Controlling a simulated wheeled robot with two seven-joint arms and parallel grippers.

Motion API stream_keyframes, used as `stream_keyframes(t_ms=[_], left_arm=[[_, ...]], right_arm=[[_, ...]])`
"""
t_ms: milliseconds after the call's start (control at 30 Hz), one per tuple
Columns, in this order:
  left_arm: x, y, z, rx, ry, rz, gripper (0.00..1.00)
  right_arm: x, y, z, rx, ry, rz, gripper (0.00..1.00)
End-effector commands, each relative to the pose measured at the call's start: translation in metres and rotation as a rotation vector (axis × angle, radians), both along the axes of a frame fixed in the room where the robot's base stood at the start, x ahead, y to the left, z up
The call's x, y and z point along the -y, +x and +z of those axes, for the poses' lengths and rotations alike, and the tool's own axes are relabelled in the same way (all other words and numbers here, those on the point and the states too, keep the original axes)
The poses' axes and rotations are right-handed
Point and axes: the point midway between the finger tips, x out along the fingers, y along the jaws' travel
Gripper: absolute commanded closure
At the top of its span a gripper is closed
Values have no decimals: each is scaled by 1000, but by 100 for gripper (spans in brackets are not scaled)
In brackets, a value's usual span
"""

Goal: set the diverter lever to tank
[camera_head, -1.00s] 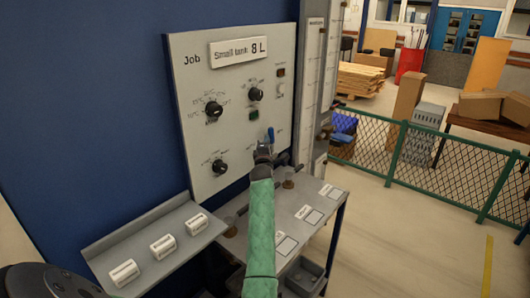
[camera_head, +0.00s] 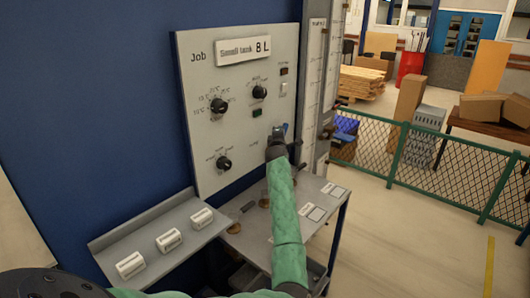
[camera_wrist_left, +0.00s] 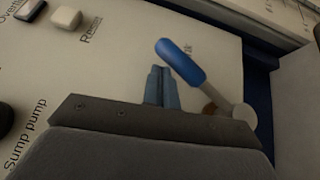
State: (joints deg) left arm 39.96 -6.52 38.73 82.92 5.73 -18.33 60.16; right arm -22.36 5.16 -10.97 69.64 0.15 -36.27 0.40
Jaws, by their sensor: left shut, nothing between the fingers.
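The diverter lever (camera_wrist_left: 182,63) has a blue grip and a metal shank. In the left wrist view the shank runs from a round pivot at the right up and left to the grip. A label ending in "nk" is partly hidden behind the grip. My left gripper (camera_wrist_left: 162,88) is shut and empty, with its fingertips just left of the grip. I cannot tell whether they touch it. In the head view my left gripper (camera_head: 278,135) is at the lower right of the grey panel and hides most of the lever. My right gripper is not in view.
The grey panel (camera_head: 240,140) carries several black knobs, a green button and a "Small tank 8 L" sign (camera_head: 243,50). Below are a shelf with white blocks (camera_head: 168,240) and a grey bench (camera_head: 318,214). A tall gauge column (camera_head: 313,80) stands right of the panel.

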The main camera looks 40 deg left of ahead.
Motion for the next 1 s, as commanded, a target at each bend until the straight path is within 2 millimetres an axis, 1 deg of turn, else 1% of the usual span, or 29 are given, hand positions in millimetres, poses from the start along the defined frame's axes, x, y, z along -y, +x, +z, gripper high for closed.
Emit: stream_keyframes(t_ms=[300, 767, 1000], left_arm=[[0, 7, -1, 0, 0, 0, 100], [1, 8, 0, 1, 0, 0, 100], [-1, 8, 7, 1, 0, -2, 100]], right_arm=[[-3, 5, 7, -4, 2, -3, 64], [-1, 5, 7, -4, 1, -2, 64], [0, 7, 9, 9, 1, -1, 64]])
